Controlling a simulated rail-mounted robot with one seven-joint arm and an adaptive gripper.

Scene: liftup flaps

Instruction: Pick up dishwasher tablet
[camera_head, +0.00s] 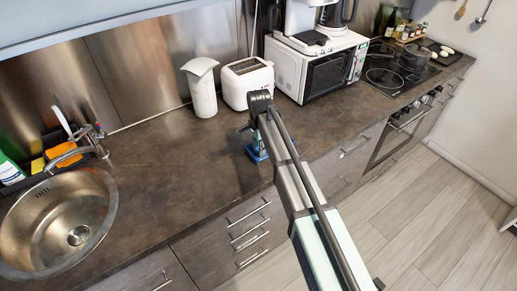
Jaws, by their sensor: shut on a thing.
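The dishwasher tablet (255,156) appears as a small blue shape at the countertop, in front of the toaster. My arm reaches over it and hides much of it. My gripper (251,146) points down at this blue shape and is shut on it. The fingers are mostly hidden behind my arm, and I cannot tell whether the tablet still touches the counter.
The dark countertop (175,160) is clear to the left of my gripper. A white toaster (240,86), a white canister (202,92) and a microwave (315,70) stand behind. A round sink (50,225) is at left, a hob (393,72) at right.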

